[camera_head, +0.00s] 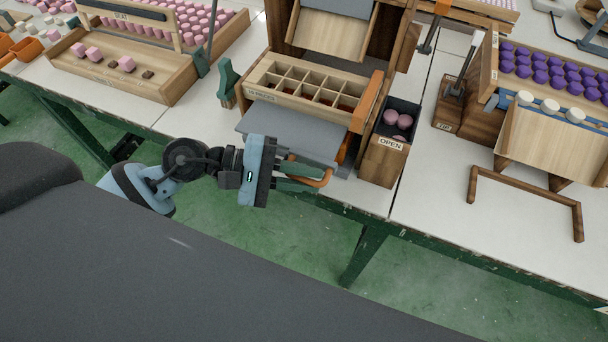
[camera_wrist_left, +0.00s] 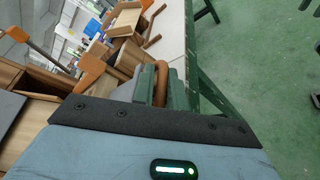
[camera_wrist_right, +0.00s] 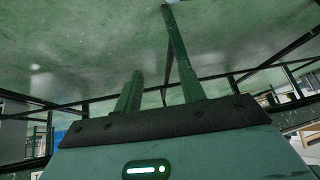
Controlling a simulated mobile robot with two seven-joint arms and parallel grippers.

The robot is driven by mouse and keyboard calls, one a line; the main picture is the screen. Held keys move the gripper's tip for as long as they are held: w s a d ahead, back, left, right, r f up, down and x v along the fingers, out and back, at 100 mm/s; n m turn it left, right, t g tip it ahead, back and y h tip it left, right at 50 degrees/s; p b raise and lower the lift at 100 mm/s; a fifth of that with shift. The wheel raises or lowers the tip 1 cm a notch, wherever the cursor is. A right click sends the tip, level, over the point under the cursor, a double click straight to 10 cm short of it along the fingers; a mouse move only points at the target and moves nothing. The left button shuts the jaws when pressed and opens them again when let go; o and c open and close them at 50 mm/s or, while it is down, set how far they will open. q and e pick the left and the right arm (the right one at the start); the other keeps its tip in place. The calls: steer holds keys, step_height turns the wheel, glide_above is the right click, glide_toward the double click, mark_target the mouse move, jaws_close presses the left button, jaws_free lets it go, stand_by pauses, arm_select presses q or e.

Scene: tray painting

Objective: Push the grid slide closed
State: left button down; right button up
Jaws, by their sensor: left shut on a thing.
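The grid slide is a flat grey plate (camera_head: 285,130) that sticks out toward me from under a wooden grid box (camera_head: 312,83) with several compartments. A rounded orange-brown handle (camera_head: 322,181) is at its front, and it also shows in the left wrist view (camera_wrist_left: 161,78). My left gripper (camera_head: 300,177) is at the table's front edge, with its green fingers shut around the handle. In the right wrist view my right gripper (camera_wrist_right: 157,75) has its fingers apart with nothing between them. It faces the green floor and is outside the head view.
Right of the grid stands a wooden box (camera_head: 385,160) marked OPEN, with pink balls (camera_head: 398,121) in a dark bin. A green-handled brush (camera_head: 226,82) stands to the left. A wooden tray (camera_head: 180,88) with pink pieces is further left. Purple pieces (camera_head: 545,72) fill a rack at right.

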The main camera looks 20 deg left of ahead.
mark_target(320, 139)
arm_select(q)
steer(key=shift+s+f, duration=0.1)
steer(key=shift+f, duration=0.05)
steer(key=shift+w+f, duration=0.1)
steer(key=shift+w, duration=0.1)
steer(key=w+b, duration=0.1)
steer(key=w, duration=0.1)
steer(key=w+b, duration=0.2)
steer(key=w, duration=0.1)
steer(key=w+b, duration=0.1)
steer(key=w, duration=0.1)
steer(key=shift+w+d+f, duration=0.2)
steer(key=shift+w+d, duration=0.05)
steer(key=shift+w, duration=0.05)
steer(key=shift+w+b, duration=0.3)
steer(key=shift+b, duration=0.05)
steer(key=shift+w+r, duration=0.15)
steer(key=shift+r, duration=0.05)
steer(key=c, duration=1.5)
jaws_free()
steer(key=shift+w, duration=0.15)
steer(key=shift+r, duration=0.1)
steer(key=shift+r, duration=0.1)
